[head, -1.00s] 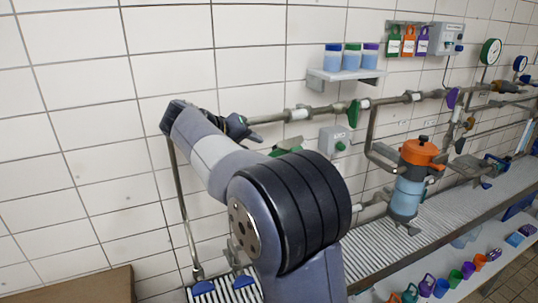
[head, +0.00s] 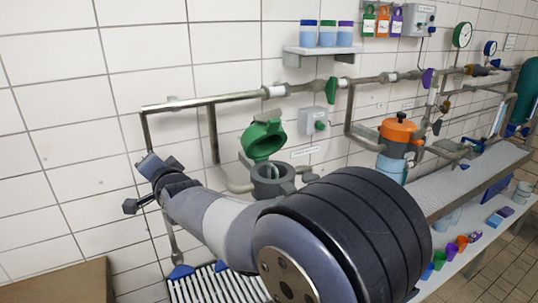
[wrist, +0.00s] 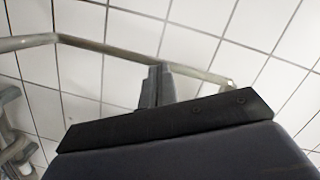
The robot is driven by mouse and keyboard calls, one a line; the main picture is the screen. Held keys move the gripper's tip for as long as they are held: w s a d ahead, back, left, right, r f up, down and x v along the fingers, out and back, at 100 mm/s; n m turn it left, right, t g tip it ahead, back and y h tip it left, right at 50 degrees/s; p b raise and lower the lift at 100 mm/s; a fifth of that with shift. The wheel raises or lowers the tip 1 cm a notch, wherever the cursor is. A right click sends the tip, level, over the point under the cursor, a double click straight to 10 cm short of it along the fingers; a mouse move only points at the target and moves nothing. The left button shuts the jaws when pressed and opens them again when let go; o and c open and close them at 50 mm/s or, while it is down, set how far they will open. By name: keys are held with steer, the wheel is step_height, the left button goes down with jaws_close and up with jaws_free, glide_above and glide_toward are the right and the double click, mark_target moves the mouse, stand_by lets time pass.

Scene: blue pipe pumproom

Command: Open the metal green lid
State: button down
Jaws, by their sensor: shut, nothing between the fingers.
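The green lid (head: 264,139) is swung up on the far side of a grey round pot (head: 272,181), so the pot's mouth is uncovered. The pot is fixed to the pipework near the wall, and its lower part is hidden behind my arm. My gripper (head: 130,206) is left of the pot, apart from the lid, in front of the tiled wall. In the wrist view my gripper (wrist: 157,75) has its fingers together with nothing between them. The lid is not in the wrist view.
Pipes (head: 215,99) run along the wall above and left of the pot. An orange-lidded vessel (head: 398,130) stands to the right. A shelf with jars (head: 318,50) hangs above. A slatted bench (head: 215,286) lies below, and a brown box edge (head: 60,283) is at lower left.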

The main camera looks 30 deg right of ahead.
steer(key=s+d+f+m+g+h+b, duration=0.1)
steer(key=s+d+f+m+h+b, duration=0.1)
steer(key=s+d+m+h, duration=0.8)
steer(key=s+d+f+m+h+b, duration=0.1)
steer(key=s+d+m+h+b, duration=0.2)
steer(key=s+d+m+h, duration=0.6)
steer(key=m+p, duration=0.3)
steer(key=p, duration=0.3)
glide_toward(275, 134)
steer(key=x, duration=0.5)
steer(key=shift+s+d, duration=0.15)
steer(key=shift+d, duration=0.2)
steer(key=shift+w, duration=0.45)
steer(key=shift+r, duration=0.2)
